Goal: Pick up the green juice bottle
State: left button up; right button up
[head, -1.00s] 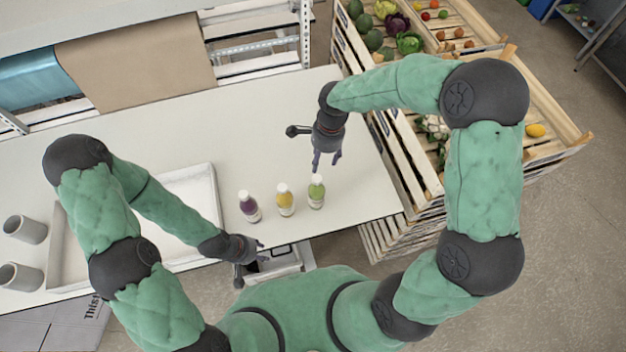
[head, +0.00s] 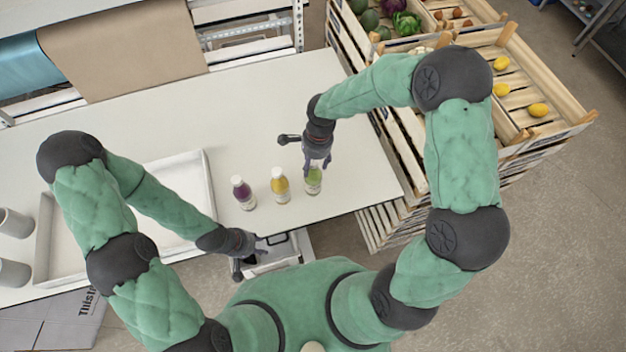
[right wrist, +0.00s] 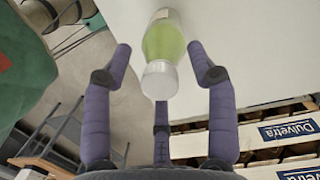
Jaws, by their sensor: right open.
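The green juice bottle (head: 314,184) stands upright on the white table near its front edge, the rightmost of three bottles. Its white cap is hidden behind my right gripper (head: 317,166) in the head view. In the right wrist view, the green bottle (right wrist: 165,42) has its cap towards me, between the spread fingertips of my right gripper (right wrist: 160,62). The fingers are open, with gaps on both sides of the bottle.
A yellow bottle (head: 280,187) stands just left of the green one, and a purple bottle (head: 243,195) further left. A white tray (head: 204,165) lies at the left. Wooden produce crates (head: 517,95) stand right of the table.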

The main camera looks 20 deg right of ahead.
jog(key=shift+c, duration=1.1)
grip_shut()
jog(key=shift+r, duration=0.1)
